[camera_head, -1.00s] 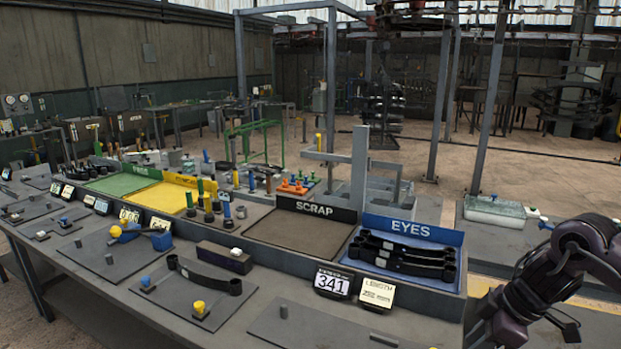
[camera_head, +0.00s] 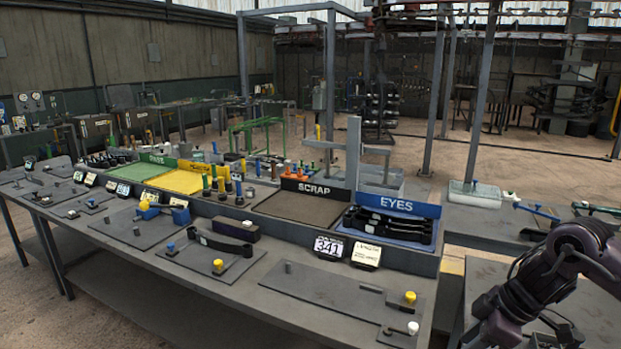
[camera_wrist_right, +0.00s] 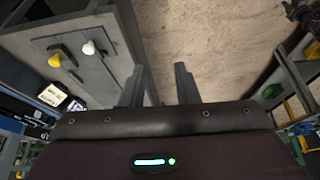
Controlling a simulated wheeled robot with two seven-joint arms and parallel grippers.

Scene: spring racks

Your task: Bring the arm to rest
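My right arm (camera_head: 560,275) comes in from the right edge in the head view, beside the right end of the bench. In the right wrist view my right gripper (camera_wrist_right: 160,84) has its two fingers apart with nothing between them; bare floor shows beyond. My left gripper is in neither view. On the bench, the blue EYES tray (camera_head: 385,242) holds several black eye-ended bars (camera_head: 390,226), and the brown SCRAP tray (camera_head: 305,207) beside it looks empty.
A grey plate (camera_head: 325,292) with yellow and white knobs lies at the bench's near right; the knobs also show left of the fingers in the wrist view (camera_wrist_right: 72,55). A black bar (camera_head: 220,243) lies on another plate. A grey table (camera_head: 590,300) stands behind my right arm.

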